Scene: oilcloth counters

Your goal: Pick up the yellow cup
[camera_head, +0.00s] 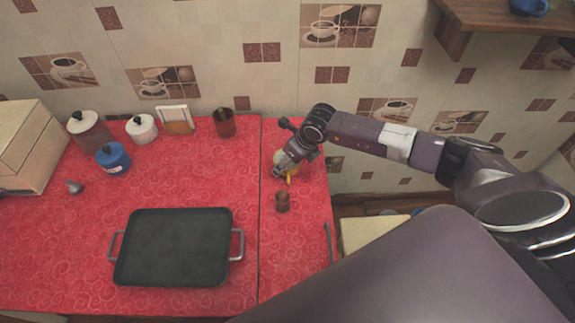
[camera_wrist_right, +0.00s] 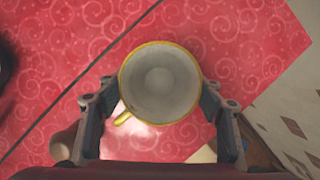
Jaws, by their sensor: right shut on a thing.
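The yellow cup (camera_wrist_right: 160,82) shows from above in the right wrist view, upright, with a yellow rim, a pale empty inside and its handle at lower left. My right gripper (camera_wrist_right: 160,92) is shut on the cup, one finger on each side of it. In the head view the right gripper (camera_head: 287,166) is over the right part of the red counter and covers most of the cup; a yellow bit of the cup (camera_head: 289,180) shows below it. I cannot tell whether the cup touches the counter. My left gripper is not in view.
A small brown cup (camera_head: 282,202) stands close in front of the gripper. A black tray (camera_head: 175,247) with metal handles lies at the left. The counter's right edge is close.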

